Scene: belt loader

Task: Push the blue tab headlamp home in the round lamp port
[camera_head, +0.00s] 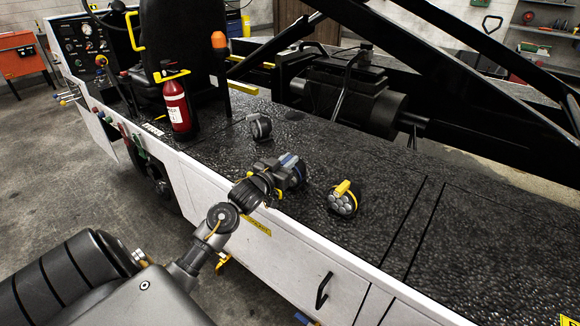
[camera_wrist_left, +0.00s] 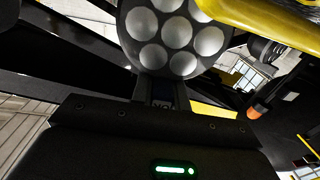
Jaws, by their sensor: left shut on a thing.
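The blue tab headlamp (camera_head: 290,160) is in my left gripper (camera_head: 282,174), above the near side of the black deck. Much of the lamp is hidden by the gripper. In the left wrist view, a round lamp face (camera_wrist_left: 165,38) with several pale lenses sits at the top, beside a large yellow piece (camera_wrist_left: 270,22). I cannot make out the round lamp port. My right gripper is out of view.
A yellow tab headlamp (camera_head: 342,203) lies on the deck (camera_head: 400,175) just right of my gripper. A dark lamp (camera_head: 260,126) stands farther back. A red fire extinguisher (camera_head: 176,106) stands by the seat. Black beams cross behind; the deck's right part is clear.

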